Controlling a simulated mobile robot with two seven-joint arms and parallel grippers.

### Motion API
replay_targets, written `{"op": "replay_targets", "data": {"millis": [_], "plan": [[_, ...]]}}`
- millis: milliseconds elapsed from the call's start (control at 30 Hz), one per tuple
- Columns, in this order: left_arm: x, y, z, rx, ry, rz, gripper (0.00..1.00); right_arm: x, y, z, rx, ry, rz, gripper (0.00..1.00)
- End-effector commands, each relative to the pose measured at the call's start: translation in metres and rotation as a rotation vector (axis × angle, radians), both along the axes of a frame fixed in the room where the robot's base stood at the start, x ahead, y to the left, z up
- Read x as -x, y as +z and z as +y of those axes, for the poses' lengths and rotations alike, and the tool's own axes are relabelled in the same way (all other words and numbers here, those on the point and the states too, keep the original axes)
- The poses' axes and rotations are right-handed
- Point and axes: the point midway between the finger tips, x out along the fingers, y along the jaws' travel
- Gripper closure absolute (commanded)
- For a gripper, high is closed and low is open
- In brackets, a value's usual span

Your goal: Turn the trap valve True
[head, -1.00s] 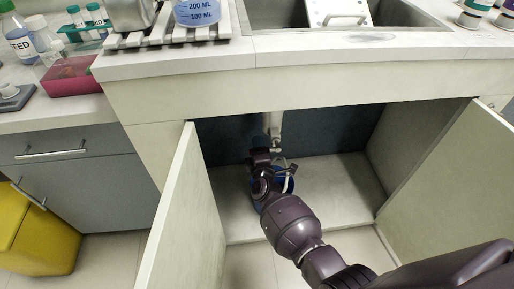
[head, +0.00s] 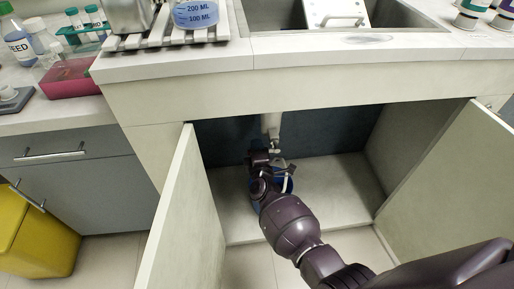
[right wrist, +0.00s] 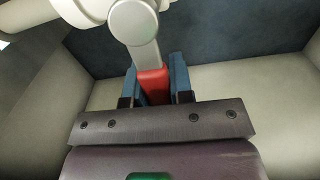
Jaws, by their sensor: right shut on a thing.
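The trap valve shows in the right wrist view as a round pale hub with a lever whose red end (right wrist: 153,84) points down toward my gripper. My right gripper (right wrist: 155,82) is shut on this red lever end, with one blue finger pad on each side. In the head view my right gripper (head: 268,160) reaches into the open cabinet under the sink, just below the pale drain pipe (head: 271,125). The lever is too small to make out there. My left gripper is not in view.
Open cabinet doors stand on the left (head: 182,215) and right (head: 450,185) of my arm. The counter edge (head: 330,52) runs above.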

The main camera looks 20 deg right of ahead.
Motion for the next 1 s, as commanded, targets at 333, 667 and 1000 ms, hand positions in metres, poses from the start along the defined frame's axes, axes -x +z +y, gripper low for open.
{"op": "replay_targets", "data": {"millis": [333,667,1000], "plan": [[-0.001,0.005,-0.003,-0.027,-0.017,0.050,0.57,-0.001,0.019,-0.001,-0.196,0.001,-0.060,1.00],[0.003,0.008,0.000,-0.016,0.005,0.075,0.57,0.001,0.036,-0.008,-0.492,0.001,-0.146,1.00],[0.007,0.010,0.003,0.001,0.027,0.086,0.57,0.006,0.049,-0.020,-0.801,0.003,-0.231,1.00]]}}
